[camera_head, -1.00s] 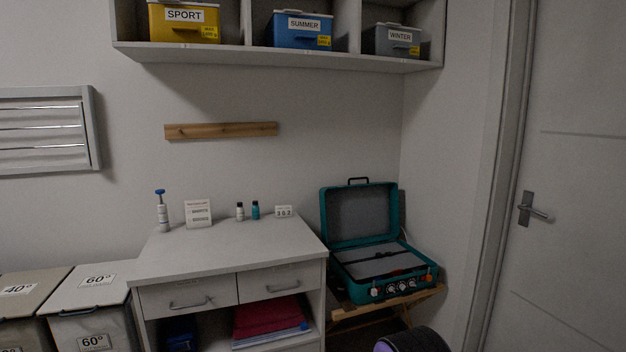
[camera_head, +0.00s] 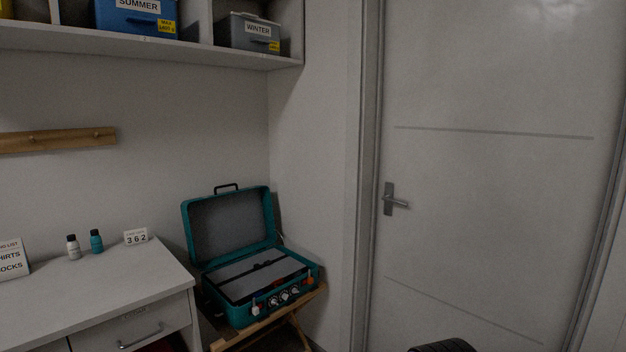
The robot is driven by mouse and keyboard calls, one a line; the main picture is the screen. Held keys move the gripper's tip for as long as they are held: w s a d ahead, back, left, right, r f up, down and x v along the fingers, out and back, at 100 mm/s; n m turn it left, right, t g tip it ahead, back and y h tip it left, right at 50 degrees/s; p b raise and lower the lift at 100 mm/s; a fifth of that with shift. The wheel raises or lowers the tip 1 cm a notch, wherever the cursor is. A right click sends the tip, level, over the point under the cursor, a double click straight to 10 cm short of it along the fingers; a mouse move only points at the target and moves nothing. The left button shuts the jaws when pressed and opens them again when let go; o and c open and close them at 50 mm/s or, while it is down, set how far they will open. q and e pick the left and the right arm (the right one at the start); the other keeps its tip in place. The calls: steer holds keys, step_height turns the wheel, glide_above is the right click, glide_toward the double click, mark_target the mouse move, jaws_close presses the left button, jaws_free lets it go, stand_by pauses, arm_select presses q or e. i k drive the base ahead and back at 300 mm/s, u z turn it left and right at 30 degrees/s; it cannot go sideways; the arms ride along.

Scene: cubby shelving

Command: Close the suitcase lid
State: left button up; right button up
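A teal suitcase (camera_head: 236,308) stands open on a wooden folding rack in the corner, right of the cabinet. Its lid (camera_head: 230,226) is raised near upright at the back, grey lining facing me, with a dark handle (camera_head: 226,187) on its top edge. The base holds a grey panel (camera_head: 262,278) with dark straps across it. Several small white and orange-red tags or latches (camera_head: 283,297) sit along the front.
A white cabinet (camera_head: 110,290) with a drawer stands left of the suitcase, bearing small bottles (camera_head: 96,241) and a number card (camera_head: 136,237). A shelf (camera_head: 150,51) with labelled boxes hangs above. A closed door (camera_head: 480,200) fills the right. A dark rounded object (camera_head: 443,346) shows at the bottom edge.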

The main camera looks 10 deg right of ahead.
mark_target(220, 228)
steer(key=z, duration=0.65)
steer(key=i, duration=1.7)
steer(key=u, duration=0.4)
